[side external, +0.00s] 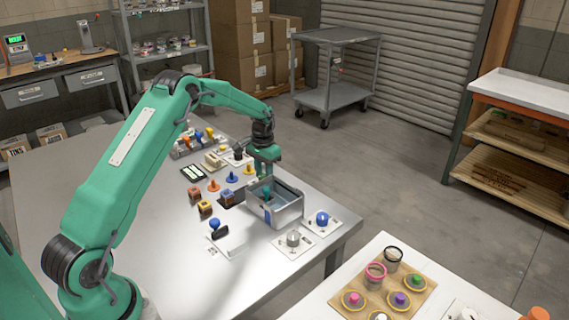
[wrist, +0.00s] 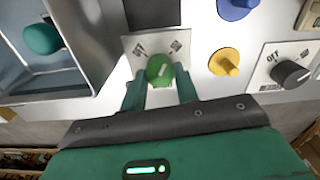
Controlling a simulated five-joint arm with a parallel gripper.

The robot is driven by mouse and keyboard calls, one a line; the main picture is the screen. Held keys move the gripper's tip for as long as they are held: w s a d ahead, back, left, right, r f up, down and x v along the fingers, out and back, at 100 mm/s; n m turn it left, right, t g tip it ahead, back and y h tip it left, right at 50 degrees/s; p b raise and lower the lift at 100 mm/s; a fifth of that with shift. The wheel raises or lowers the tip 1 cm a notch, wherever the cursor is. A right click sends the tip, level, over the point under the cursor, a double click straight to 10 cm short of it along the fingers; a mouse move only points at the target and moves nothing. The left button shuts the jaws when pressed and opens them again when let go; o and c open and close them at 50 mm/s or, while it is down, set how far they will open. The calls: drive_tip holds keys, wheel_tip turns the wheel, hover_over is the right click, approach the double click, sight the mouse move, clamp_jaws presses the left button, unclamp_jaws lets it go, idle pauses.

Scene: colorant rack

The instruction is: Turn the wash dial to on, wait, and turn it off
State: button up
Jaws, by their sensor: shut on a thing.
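In the wrist view, a green dial (wrist: 160,68) with a pale pointer mark sits on a white plate (wrist: 134,46) with small printed labels. The pointer leans up and slightly right; the labels are too blurred to read, so I cannot tell which setting it shows. My gripper (wrist: 159,80) is shut on the green dial, one finger on each side. In the side external view my gripper (side external: 265,168) reaches down just behind the metal basin (side external: 287,213) and hides the dial.
The basin stands close beside my gripper with a green object (wrist: 42,38) inside. A black dial (wrist: 290,74) marked OFF, a yellow knob (wrist: 224,62) and a blue knob (wrist: 236,8) are to the right in the wrist view. The table front (side external: 190,285) is clear.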

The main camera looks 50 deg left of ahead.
sight(264, 176)
drive_tip(key=m, duration=0.3)
drive_tip(key=shift+r+m, duration=0.1)
drive_tip(key=shift+m, duration=0.2)
idle(0.4)
drive_tip(key=o, duration=1)
drive_tip(key=shift+c, duration=0.2)
drive_tip(key=shift+r, duration=3.9)
